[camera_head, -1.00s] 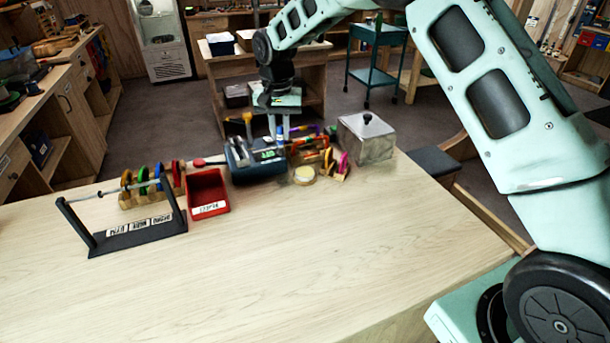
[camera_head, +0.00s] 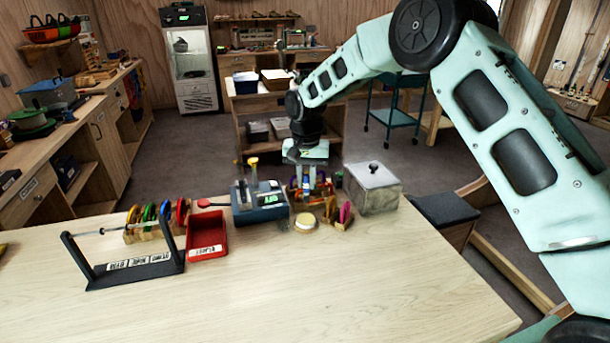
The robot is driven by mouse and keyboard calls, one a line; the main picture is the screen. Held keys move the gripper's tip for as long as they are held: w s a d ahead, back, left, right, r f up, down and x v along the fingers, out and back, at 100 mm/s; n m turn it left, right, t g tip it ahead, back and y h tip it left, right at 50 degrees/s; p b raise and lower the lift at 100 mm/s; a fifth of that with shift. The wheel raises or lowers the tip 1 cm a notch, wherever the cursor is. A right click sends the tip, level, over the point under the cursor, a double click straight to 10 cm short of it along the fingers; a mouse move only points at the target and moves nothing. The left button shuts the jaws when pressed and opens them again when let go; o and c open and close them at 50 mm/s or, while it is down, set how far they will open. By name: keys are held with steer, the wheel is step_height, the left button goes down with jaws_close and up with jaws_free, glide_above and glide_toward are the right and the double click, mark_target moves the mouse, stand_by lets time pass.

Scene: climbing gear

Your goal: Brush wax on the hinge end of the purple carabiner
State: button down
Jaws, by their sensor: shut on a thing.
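My gripper (camera_head: 312,180) points down over the back of the bench, right of the blue box. It is shut on a small blue thing (camera_head: 313,174), too small to identify surely; it may be a brush handle. A round pale yellow tin (camera_head: 305,221), possibly wax, sits in front of my gripper.
A dark rail stand with labels (camera_head: 130,270) and a red bin (camera_head: 207,240) stand left. A blue box (camera_head: 258,208) is left of my gripper. A small wooden holder (camera_head: 340,222) and a lidded metal box (camera_head: 372,190) are right. The bench front (camera_head: 300,290) is clear.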

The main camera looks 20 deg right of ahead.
mark_target(306, 192)
steer(key=shift+f+b, duration=1.75)
steer(key=shift+f, duration=1.15)
steer(key=shift+f, duration=0.55)
steer(key=shift+r+p, duration=2.05)
steer(key=shift+r, duration=1.55)
steer(key=s+d+f+b, duration=0.2)
steer(key=s+d, duration=0.4)
steer(key=s, duration=0.1)
steer(key=s+d+f+n+b, duration=0.1)
steer(key=s+d+f+b, duration=0.1)
steer(key=s+d, duration=0.3)
steer(key=shift+s+d+f+b, duration=0.25)
steer(key=shift+s+d+b, duration=0.15)
steer(key=shift+s, duration=0.85)
